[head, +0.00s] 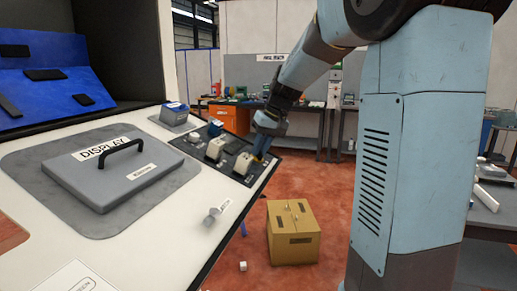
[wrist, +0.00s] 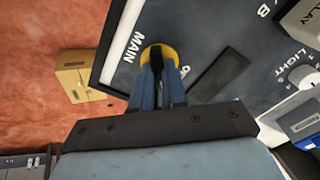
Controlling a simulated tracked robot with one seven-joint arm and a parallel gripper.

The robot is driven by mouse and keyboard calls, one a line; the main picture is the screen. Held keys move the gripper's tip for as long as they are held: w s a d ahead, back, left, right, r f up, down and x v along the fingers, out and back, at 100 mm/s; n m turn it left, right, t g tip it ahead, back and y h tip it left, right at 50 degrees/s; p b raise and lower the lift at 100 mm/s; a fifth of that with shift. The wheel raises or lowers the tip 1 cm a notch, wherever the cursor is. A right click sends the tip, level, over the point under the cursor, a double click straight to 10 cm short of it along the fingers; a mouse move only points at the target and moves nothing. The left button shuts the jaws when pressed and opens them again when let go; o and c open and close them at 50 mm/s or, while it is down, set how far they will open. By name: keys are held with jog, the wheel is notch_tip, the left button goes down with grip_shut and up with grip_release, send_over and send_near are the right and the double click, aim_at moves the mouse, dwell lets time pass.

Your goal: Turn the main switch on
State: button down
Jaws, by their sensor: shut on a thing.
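The main switch (wrist: 157,53) has a black handle on a round yellow base, on a dark panel (wrist: 110,85). It shows in the wrist view between the blue fingers of my gripper (wrist: 158,75), which is shut on the handle. The word MAIN is printed on the panel left of the switch. Another label right of it is partly hidden by a finger. In the head view my gripper (head: 262,150) reaches down to the right end of the panel. A little yellow shows at its tips, and the rest of the switch is hidden there.
Beige blocks (head: 216,148) stand on the panel left of my gripper. A white knob (wrist: 302,76) labelled LIGHT is at the right in the wrist view. A grey DISPLAY cover (head: 115,175) lies on the white bench. A cardboard box (head: 292,232) is on the red floor.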

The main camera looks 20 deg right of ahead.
jog(key=m, duration=0.4)
jog(key=shift+w+d+r, duration=0.1)
jog(key=shift+d, duration=0.05)
jog(key=shift+m, duration=1.9)
jog(key=c, duration=1.2)
grip_release()
jog(key=shift+o, duration=0.2)
jog(key=v, duration=1.3)
jog(key=shift+r, duration=0.25)
jog(key=shift+s, duration=0.2)
